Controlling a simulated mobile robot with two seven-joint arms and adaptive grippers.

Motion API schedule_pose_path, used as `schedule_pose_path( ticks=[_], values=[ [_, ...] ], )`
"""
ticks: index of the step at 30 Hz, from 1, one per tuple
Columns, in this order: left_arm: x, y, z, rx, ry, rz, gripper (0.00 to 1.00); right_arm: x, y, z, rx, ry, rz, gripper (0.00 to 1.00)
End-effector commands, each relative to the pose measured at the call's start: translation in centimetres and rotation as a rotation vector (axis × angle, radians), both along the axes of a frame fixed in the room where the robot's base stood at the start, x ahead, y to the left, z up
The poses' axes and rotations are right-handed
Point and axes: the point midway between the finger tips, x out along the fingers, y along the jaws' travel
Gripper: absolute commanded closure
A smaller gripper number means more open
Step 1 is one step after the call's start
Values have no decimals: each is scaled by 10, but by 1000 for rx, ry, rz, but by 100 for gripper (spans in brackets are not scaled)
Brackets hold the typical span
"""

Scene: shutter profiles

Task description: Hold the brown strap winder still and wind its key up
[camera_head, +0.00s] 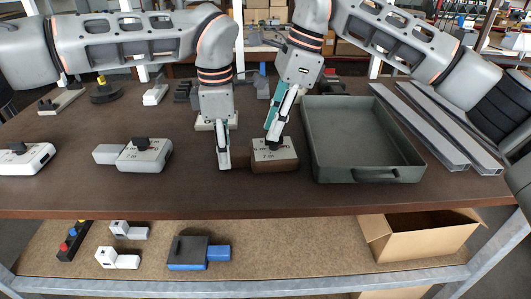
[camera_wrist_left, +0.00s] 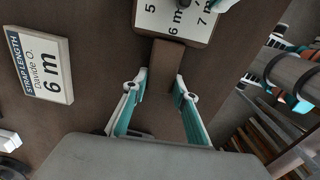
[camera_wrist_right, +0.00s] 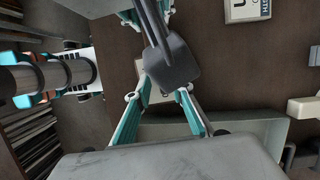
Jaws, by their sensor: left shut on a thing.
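The brown strap winder (camera_head: 275,164) sits on the table with a pale scale plate on top and a brown block on its left side. Its plate (camera_wrist_left: 178,18) shows 5, 6 and 7 m at the top of the left wrist view. My left gripper (camera_head: 224,164) is low at the table, shut on the brown block (camera_wrist_left: 165,68). My right gripper (camera_head: 270,136) is above the winder, fingers pointing down, apart around the dark key (camera_wrist_right: 172,62). Whether the fingers touch the key cannot be told. The right fingers partly hide the key in the head view.
A grey-green tray (camera_head: 358,108) stands close right of the winder, with long metal profiles (camera_head: 438,130) beyond it. A grey winder (camera_head: 145,155) and a white winder (camera_head: 25,160) stand to the left. A card (camera_wrist_left: 42,65) reading "6 m" lies behind the left gripper.

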Motion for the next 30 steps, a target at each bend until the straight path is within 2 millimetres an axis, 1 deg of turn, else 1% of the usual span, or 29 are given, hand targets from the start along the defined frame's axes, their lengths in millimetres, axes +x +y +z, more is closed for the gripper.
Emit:
schedule_pose_path(
  ticks=[3, 7, 18, 19, 21, 27, 30],
  values=[
    [0, 0, 0, 0, 0, -1, 98, 0, 0, -12, -1, 1, 0, 78],
    [0, 0, 0, 0, 0, -1, 98, 0, 0, -20, 0, 1, -1, 78],
    [0, 0, 0, 0, 0, -1, 98, 0, 0, -23, 0, 0, -1, 78],
    [0, 0, 0, 0, 0, -1, 98, 0, 0, -23, 0, 0, -1, 83],
    [0, 0, 0, 0, 0, -1, 98, 0, 0, -23, 0, 0, -1, 100],
    [0, 0, 0, 0, 0, -1, 98, 0, 0, -23, 0, 0, 2, 100],
    [0, 0, 0, 0, 0, -1, 98, 0, 0, -22, -1, 1, 42, 100]
  ],
)
